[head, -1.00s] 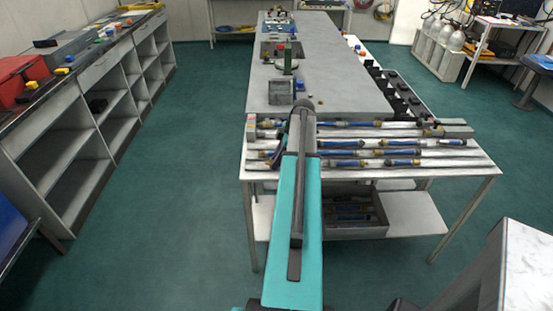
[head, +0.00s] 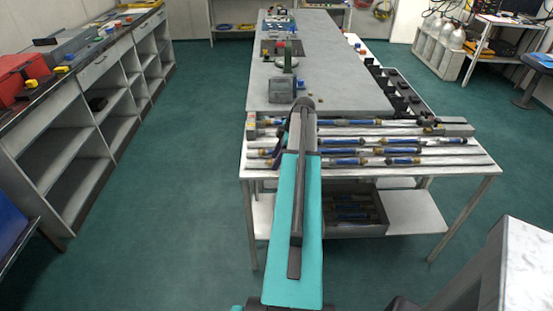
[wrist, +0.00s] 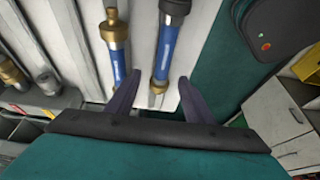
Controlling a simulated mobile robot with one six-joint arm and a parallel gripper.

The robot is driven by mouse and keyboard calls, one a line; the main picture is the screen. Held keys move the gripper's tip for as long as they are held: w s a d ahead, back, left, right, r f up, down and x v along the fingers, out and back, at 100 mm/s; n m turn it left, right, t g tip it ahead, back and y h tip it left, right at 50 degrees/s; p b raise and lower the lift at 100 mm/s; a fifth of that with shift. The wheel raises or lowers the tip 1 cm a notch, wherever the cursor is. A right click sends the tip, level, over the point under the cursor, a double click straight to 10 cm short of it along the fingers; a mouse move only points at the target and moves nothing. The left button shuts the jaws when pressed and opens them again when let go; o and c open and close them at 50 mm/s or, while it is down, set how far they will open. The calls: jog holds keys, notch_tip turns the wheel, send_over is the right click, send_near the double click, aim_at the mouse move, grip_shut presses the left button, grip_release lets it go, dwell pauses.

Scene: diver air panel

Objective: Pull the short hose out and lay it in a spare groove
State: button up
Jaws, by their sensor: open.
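The grooved rack (head: 475,162) lies at the near end of the long bench. It holds several blue hoses with brass or dark end fittings, such as one in the back row (head: 362,122) and one nearer the front (head: 403,161). I cannot tell which is the short hose. In the wrist view my gripper (wrist: 159,78) is open and empty. A blue hose with a dark fitting (wrist: 166,48) has its lower end between the fingers in the picture. Another hose with a brass fitting (wrist: 115,45) lies left of it, near the left finger. Contact is unclear. In the head view my arm hides part of the rack.
Under the rack, a dark bin (head: 372,225) with more hoses sits on a lower shelf. The grey bench top (head: 340,80) behind has a vise-like block and small parts. Black holders (head: 400,95) line its right side. Open shelving stands at the left.

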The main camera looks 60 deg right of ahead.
jog(key=b+v, duration=0.2)
jog(key=v, duration=1.1)
jog(key=shift+r+b, duration=0.3)
jog(key=shift+b, duration=0.1)
